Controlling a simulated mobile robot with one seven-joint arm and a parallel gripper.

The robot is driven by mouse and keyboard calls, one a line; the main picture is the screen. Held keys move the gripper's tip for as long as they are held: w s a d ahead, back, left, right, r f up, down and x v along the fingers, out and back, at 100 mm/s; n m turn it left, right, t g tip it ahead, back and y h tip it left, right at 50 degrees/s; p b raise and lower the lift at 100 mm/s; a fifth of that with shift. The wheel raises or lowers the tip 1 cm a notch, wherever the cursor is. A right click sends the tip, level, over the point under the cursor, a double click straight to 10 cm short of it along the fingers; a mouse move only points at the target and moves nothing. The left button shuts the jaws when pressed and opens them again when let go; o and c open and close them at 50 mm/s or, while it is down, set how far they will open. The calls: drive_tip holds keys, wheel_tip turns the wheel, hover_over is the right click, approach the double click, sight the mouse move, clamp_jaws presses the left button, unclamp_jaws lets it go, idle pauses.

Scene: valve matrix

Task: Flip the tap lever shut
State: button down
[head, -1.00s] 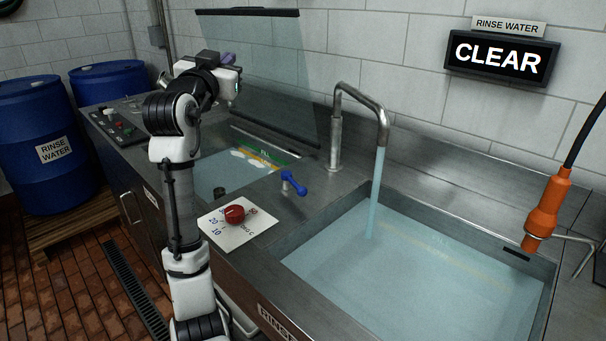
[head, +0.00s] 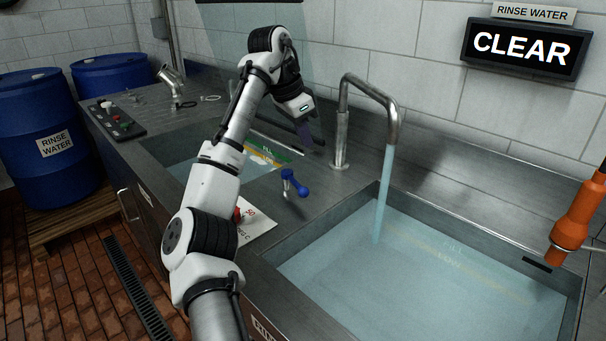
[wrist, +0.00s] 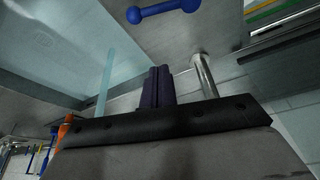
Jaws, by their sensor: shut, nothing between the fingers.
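The blue tap lever (head: 294,184) stands on a short metal stem on the steel counter between the two basins. It also shows at the top of the wrist view (wrist: 162,11). The curved metal spout (head: 368,95) stands behind it, and a stream of water (head: 382,195) runs from it into the right basin. My gripper (head: 306,138) is shut and empty, above and behind the lever and left of the spout. Its dark fingers (wrist: 158,85) are together in the wrist view, apart from the lever.
The right basin (head: 300,262) holds water. A smaller basin (head: 180,172) lies left of the lever. My arm partly hides a white dial plate (head: 262,226) with a red knob. An orange nozzle (head: 577,218) hangs at the right. A sign (head: 522,48) reads CLEAR.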

sight(295, 182)
drive_tip(key=shift+f, duration=0.1)
drive_tip(key=x, duration=1)
drive_tip(key=shift+w+f+p, duration=0.1)
drive_tip(key=shift+p, duration=0.3)
drive_tip(key=a, duration=0.1)
drive_tip(key=s+a, duration=0.1)
drive_tip(key=a, duration=0.1)
drive_tip(key=shift+s+p, duration=0.3)
drive_tip(key=shift+s+a+f, duration=0.15)
drive_tip(key=shift+a+f, duration=0.05)
drive_tip(key=shift+p, duration=0.5)
drive_tip(key=shift+a+r, duration=0.1)
drive_tip(key=shift+s, duration=0.15)
drive_tip(key=shift+p, duration=0.4)
drive_tip(key=shift+a, duration=0.1)
